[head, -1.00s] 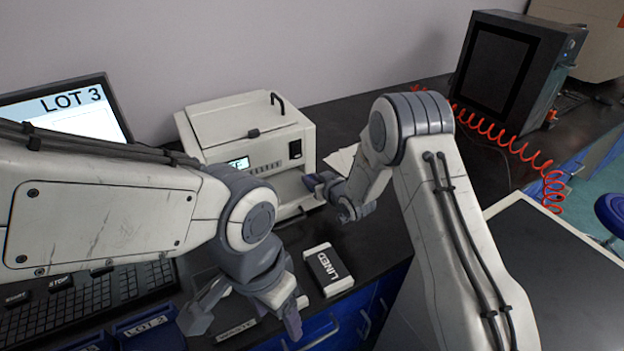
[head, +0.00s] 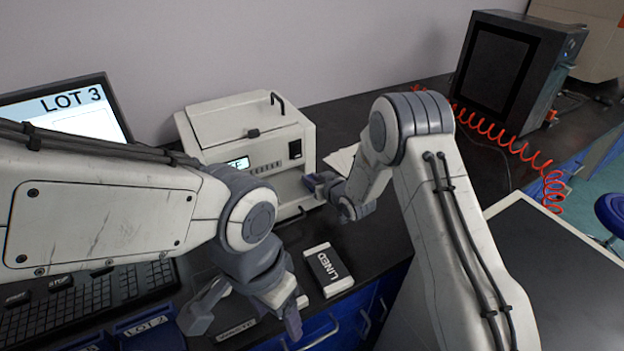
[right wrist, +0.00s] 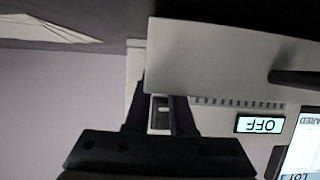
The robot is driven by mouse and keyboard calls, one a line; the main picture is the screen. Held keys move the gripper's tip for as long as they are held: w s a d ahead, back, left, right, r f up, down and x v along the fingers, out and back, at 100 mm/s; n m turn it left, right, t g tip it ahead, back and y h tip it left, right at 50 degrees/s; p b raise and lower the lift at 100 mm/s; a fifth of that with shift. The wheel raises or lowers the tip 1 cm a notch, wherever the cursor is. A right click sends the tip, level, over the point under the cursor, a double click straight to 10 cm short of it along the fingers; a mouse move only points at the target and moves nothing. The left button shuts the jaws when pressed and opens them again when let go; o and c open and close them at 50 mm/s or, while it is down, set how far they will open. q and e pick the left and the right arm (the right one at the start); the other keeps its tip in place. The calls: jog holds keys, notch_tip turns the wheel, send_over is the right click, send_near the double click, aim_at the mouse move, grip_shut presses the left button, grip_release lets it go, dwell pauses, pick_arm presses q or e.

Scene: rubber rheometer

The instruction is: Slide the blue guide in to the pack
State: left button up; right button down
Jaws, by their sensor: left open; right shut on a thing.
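My right gripper (head: 318,185) is at the lower right front of the white instrument (head: 228,117). No clearly blue guide or pack shows. My left gripper (head: 245,316) is open above the bench's front edge, fingers apart, with nothing held between them.
A white and black block marked LINED (head: 328,270) lies on the dark bench right of my left gripper. A keyboard (head: 80,300) and a monitor reading LOT 3 (head: 75,115) are at left. A dark box (head: 500,65) and red coiled cord (head: 500,137) are at back right.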

dwell(0.5)
jog(key=a, duration=0.1)
jog(key=s+a, duration=0.1)
jog(key=a+b, duration=0.1)
jog(key=shift+s, duration=0.25)
jog(key=shift+s+a, duration=0.15)
jog(key=shift+a, duration=0.1)
jog(key=c, duration=0.8)
grip_release()
jog(key=shift+o, duration=0.2)
jog(key=b+v, duration=0.1)
jog(key=v, duration=0.9)
jog(key=shift+s+r, duration=0.2)
